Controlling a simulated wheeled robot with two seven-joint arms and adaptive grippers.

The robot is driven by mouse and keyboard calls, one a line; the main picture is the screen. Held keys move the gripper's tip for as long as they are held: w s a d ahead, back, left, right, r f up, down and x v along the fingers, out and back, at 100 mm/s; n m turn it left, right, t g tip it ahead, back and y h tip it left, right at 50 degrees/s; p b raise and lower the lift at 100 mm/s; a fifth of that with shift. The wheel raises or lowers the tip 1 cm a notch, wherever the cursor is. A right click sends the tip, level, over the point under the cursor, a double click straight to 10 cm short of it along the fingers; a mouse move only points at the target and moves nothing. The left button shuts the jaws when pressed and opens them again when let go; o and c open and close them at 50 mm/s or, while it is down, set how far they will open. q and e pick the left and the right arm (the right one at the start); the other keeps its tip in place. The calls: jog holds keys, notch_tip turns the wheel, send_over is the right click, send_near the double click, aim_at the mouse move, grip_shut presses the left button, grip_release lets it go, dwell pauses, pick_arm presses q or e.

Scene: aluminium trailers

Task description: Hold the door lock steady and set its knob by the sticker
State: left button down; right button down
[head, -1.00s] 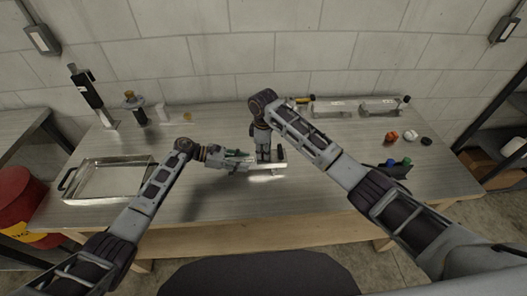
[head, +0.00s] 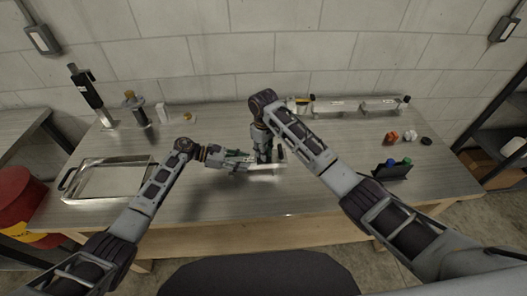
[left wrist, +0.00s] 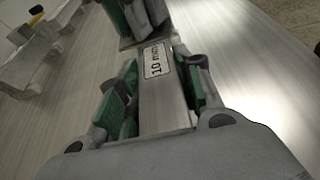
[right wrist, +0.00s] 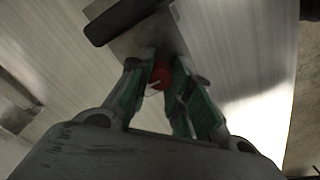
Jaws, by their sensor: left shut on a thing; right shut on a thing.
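The door lock is a pale metal bar (head: 262,170) on the middle of the table. My left gripper (head: 240,158) comes in from the left and is shut on the bar's left end. In the left wrist view the bar (left wrist: 165,112) lies between the green pads. My right gripper (head: 264,158) points down over the lock. In the right wrist view its green fingers are shut on a red round knob (right wrist: 160,77) with a pale pointer line. A black lever (right wrist: 130,20) shows beyond it.
A shallow metal tray (head: 68,188) lies at the left. Stands and small items (head: 135,108) are at the back left. Metal lock bars (head: 335,112) are at the back right. Small coloured knobs (head: 392,136) and a dark holder (head: 390,172) are at the right. The front middle is clear.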

jog(key=shift+w, duration=0.1)
jog(key=c, duration=1.3)
grip_release()
jog(key=shift+o, duration=0.2)
jog(key=shift+r, duration=0.15)
notch_tip(320, 180, up, 12)
pick_arm(q)
jog(key=c, duration=0.9)
grip_release()
jog(key=shift+a, duration=0.1)
